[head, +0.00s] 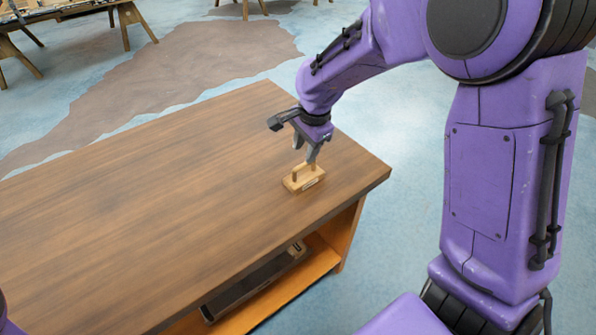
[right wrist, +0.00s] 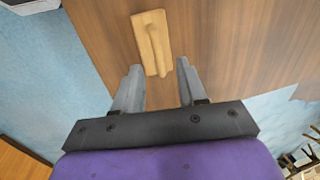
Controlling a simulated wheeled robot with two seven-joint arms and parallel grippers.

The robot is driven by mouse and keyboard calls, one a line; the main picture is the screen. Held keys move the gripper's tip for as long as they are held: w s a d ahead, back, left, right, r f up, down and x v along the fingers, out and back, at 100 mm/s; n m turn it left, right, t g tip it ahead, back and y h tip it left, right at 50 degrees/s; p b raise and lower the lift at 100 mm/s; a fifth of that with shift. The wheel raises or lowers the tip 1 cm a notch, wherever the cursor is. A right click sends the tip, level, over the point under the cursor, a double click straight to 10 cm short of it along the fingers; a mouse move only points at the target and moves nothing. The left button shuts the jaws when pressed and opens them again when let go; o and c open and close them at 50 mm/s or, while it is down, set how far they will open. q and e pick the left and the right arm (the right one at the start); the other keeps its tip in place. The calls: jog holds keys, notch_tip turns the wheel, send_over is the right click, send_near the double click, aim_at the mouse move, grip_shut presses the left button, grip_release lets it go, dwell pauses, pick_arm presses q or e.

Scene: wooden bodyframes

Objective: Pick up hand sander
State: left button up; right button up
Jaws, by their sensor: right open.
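The hand sander (head: 304,179) is a small light-wood block with a raised handle. It lies on the brown wooden table near its right corner. In the right wrist view the hand sander (right wrist: 152,42) lies just beyond the fingertips, between their lines, with its handle running lengthwise. My right gripper (head: 306,156) is open and points down at the sander from just above and behind it. Whether a fingertip touches the sander I cannot tell. My left gripper is out of view.
The table top (head: 150,200) is otherwise bare, with free room left of the sander. Its right corner and edges are close by. A dark flat case (head: 255,283) lies on the orange lower shelf (head: 290,285). Trestle-legged tables stand at the far back.

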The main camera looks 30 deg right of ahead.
aim_at(302, 165)
jog(key=f, duration=0.5)
jog(key=w+f, duration=0.1)
jog(key=f, duration=0.1)
jog(key=shift+w+a+f, duration=0.1)
jog(key=shift+f, duration=0.3)
jog(key=shift+r, duration=0.1)
grip_shut()
